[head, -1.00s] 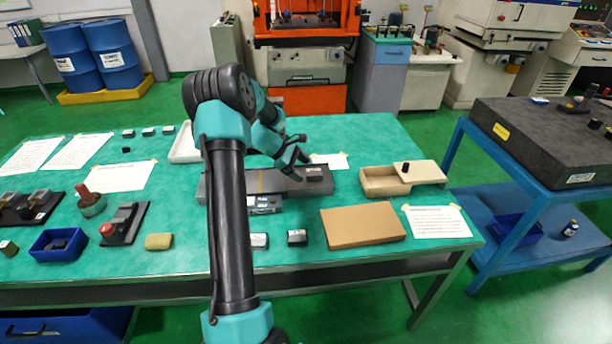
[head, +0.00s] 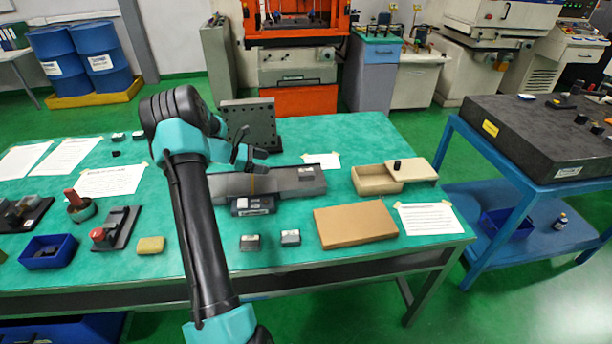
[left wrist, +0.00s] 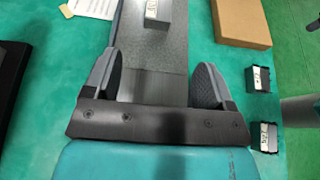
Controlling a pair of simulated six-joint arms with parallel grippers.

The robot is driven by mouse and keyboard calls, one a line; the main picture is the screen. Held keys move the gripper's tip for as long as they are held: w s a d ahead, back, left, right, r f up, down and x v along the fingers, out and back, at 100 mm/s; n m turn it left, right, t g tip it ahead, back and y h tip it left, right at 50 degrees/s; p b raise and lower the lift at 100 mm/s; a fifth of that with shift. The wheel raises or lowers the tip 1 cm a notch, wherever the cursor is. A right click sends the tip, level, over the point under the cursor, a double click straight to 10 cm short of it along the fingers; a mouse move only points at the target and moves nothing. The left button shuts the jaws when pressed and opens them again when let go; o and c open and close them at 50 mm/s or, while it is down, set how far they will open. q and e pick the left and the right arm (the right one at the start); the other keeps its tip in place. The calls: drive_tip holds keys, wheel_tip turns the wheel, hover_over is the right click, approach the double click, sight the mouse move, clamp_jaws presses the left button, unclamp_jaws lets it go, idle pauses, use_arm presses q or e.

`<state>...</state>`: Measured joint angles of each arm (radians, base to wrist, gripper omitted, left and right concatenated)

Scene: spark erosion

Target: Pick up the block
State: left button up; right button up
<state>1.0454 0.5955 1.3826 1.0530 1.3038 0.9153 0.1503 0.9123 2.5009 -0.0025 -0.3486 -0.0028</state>
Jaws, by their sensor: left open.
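A small dark block (head: 306,172) with a pale top label sits on the right end of a long grey bar (head: 285,185) on the green table. In the left wrist view the block (left wrist: 157,14) is at the top edge, ahead of the fingers. Two similar small labelled blocks, a left one (head: 250,242) and a right one (head: 290,237), stand on the table in front of the bar. My left gripper (head: 250,153) is open and empty, above the bar and left of the block. In the left wrist view its fingers (left wrist: 155,75) are spread over the bar. My right gripper is not in view.
A brown flat box (head: 355,224) lies right of the small blocks. A wooden box (head: 378,180) stands at the right. A grey perforated angle plate (head: 249,122) rises behind my left gripper. A blue bin (head: 47,252) and a yellow block (head: 150,245) are at the left.

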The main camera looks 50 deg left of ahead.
use_arm(q)
approach(304, 172)
drive_tip(key=x, duration=0.4)
drive_tip(key=shift+d+r, duration=0.2)
drive_tip(key=shift+f+x, duration=0.2)
drive_tip(key=shift+x, duration=2.35)
drive_tip(key=shift+a, duration=0.1)
clamp_jaws()
drive_tip(key=shift+r, duration=0.2)
